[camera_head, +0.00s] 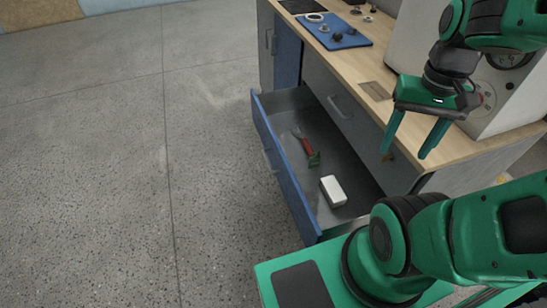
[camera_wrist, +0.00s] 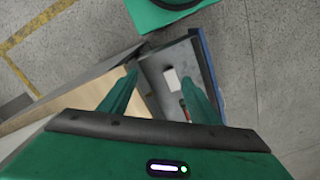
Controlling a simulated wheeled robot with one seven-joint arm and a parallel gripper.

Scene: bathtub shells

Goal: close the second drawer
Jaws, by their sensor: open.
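The open drawer (camera_head: 282,177) has a blue front and a grey inside, and it sticks out of the wooden-topped cabinet to the left. It lies below a closed grey drawer (camera_head: 325,88). A white box (camera_head: 333,191) and a red and green tool (camera_head: 307,150) lie inside it. The drawer also shows in the wrist view (camera_wrist: 208,66), with the white box (camera_wrist: 171,79) between my fingers in the picture. My gripper (camera_head: 407,153) is open and empty, pointing down above the cabinet's front edge, to the right of the drawer front and apart from it.
The wooden countertop (camera_head: 365,77) holds a blue mat (camera_head: 338,34) with small dark items. A large white appliance (camera_head: 510,95) stands on the counter behind my gripper. The speckled floor (camera_head: 100,170) left of the drawer is clear. My green base is close to the drawer's near end.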

